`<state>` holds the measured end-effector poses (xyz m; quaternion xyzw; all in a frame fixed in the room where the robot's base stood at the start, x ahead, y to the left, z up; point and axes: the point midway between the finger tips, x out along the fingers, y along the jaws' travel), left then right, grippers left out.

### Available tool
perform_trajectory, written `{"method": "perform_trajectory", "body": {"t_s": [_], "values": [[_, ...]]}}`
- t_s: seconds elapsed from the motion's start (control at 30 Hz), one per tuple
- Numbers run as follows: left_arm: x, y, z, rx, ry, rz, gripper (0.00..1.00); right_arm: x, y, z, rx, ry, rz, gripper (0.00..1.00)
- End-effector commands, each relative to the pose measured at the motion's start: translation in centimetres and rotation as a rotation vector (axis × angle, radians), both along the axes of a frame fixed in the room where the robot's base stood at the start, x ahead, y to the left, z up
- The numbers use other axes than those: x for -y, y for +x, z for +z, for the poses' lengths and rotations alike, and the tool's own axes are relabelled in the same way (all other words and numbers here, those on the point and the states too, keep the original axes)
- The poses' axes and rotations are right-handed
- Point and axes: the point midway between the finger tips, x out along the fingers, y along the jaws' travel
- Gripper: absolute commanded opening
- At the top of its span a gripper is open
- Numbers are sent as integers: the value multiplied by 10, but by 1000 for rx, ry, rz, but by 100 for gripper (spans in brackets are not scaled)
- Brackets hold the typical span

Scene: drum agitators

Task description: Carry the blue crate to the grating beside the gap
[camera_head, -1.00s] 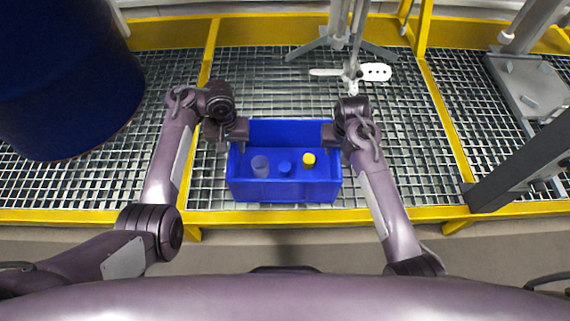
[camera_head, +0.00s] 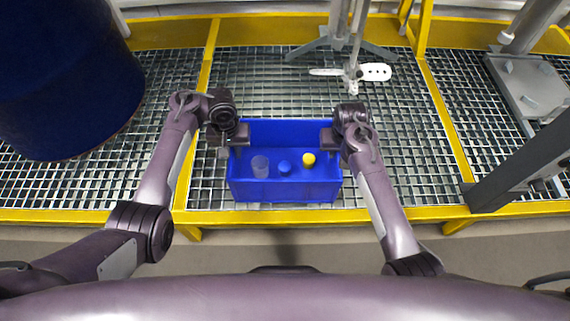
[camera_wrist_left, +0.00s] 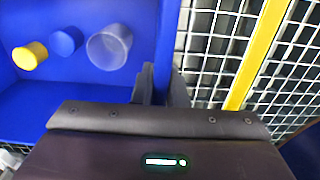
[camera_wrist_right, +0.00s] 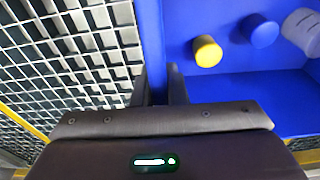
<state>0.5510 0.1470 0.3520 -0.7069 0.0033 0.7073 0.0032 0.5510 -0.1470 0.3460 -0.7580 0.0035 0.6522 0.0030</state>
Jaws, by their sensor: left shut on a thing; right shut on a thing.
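The blue crate (camera_head: 285,192) sits upright between my two arms, over the grating (camera_head: 275,80); I cannot tell whether its base touches it. Inside the crate are a clear cup (camera_head: 260,167), a blue cap-like piece (camera_head: 284,167) and a yellow one (camera_head: 309,159). My left gripper (camera_head: 240,146) is shut on the crate's left wall, with one finger inside and one outside in the left wrist view (camera_wrist_left: 163,85). My right gripper (camera_head: 330,143) is shut on the right wall, which stands between its fingers in the right wrist view (camera_wrist_right: 158,85). The gap is not clearly seen.
A dark blue drum (camera_head: 65,80) stands at the left. A metal stand (camera_head: 340,40) with a white paddle (camera_head: 374,72) is behind the crate. Yellow beams (camera_head: 445,120) edge the grating. A grey post and plate (camera_head: 530,90) stand at the right.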

Motion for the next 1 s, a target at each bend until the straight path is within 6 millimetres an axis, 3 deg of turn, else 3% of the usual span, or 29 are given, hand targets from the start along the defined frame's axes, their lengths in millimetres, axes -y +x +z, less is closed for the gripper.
{"method": "perform_trajectory", "body": {"t_s": [0.47,1.0], "values": [[0,1,4,2,0,0,0,0,1,4,2,0,0,0],[0,1,49,2,0,0,0,0,0,49,2,0,0,0]]}}
